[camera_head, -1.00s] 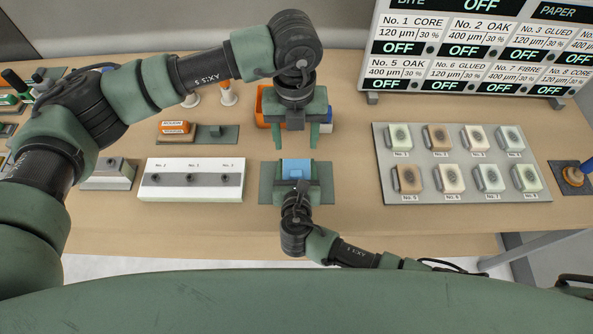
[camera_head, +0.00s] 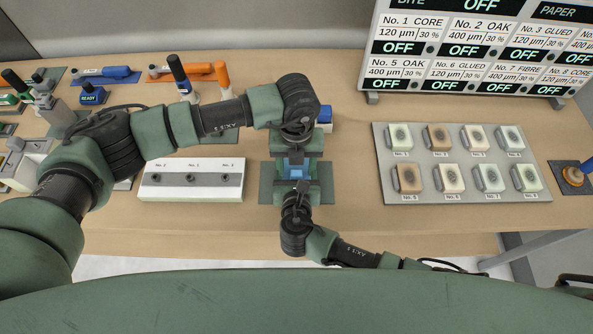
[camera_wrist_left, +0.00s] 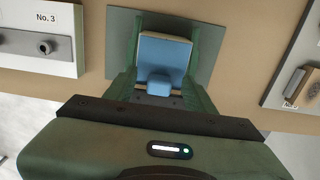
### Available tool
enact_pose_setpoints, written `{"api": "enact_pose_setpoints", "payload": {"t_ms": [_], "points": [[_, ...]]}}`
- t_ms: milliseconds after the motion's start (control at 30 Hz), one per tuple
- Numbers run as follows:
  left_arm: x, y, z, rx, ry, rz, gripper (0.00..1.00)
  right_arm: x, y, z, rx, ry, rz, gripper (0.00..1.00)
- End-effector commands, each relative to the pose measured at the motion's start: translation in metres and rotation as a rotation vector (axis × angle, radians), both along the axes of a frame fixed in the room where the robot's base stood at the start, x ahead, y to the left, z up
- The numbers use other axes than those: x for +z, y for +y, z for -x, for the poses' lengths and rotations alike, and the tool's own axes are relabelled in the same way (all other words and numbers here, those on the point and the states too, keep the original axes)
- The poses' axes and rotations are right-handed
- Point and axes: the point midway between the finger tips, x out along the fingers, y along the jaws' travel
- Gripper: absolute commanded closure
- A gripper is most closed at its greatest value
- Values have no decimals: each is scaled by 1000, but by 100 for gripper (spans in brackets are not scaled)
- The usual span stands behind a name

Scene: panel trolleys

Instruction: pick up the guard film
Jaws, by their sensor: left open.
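The guard film appears as a blue sheet with a small tab (camera_wrist_left: 158,84), lying over a tan block (camera_wrist_left: 165,36) on a grey-green mat (camera_wrist_left: 121,40). In the head view a bit of the blue film (camera_head: 297,173) shows between gripper parts. My left gripper (camera_wrist_left: 166,50) is open above the mat, with one finger on each side of the block and film. Whether the fingers touch them cannot be told. My right gripper (camera_head: 297,190) is at the near side of the block. Its jaws are mostly hidden.
A white rack (camera_head: 191,194) with several knobs stands left of the mat. A grey tray (camera_head: 462,198) with several numbered blocks lies to the right. A large status board (camera_head: 480,50) stands behind. Bare bench shows between mat and tray.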

Motion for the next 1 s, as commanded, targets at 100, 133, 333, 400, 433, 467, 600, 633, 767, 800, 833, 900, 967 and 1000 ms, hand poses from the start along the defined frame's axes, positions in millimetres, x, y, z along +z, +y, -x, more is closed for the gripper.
{"api": "enact_pose_setpoints", "payload": {"t_ms": [100,133,333,400,433,467,600,633,767,800,833,900,967,1000], "points": [[-3,0,0,-1,-2,1,45,0,0,0,0,1,1,83],[-3,0,0,-1,-2,1,45,0,0,0,0,1,1,83],[-3,0,0,-1,-1,1,76,0,0,0,0,1,1,83],[-2,0,0,-1,-1,1,96,0,0,0,0,1,1,83],[-2,0,0,-1,-1,1,100,0,0,0,0,1,1,83],[-2,0,0,0,-1,1,100,0,0,0,0,1,1,83],[-2,0,0,0,-1,1,100,0,0,0,0,1,1,83],[-2,0,0,0,-1,1,100,0,0,0,0,1,1,83],[3,-1,-1,-1,-2,2,100,0,0,0,0,1,0,83],[8,-1,-1,-1,-3,3,100,0,0,0,0,1,0,83],[12,-1,-1,0,-4,4,100,0,0,0,0,1,0,83],[25,-1,-2,-2,-6,3,100,0,0,0,0,1,0,83],[38,-1,-2,-2,-5,3,100,0,0,0,0,1,0,83],[46,-1,-2,-2,-6,4,100,0,0,0,0,0,0,83]]}}
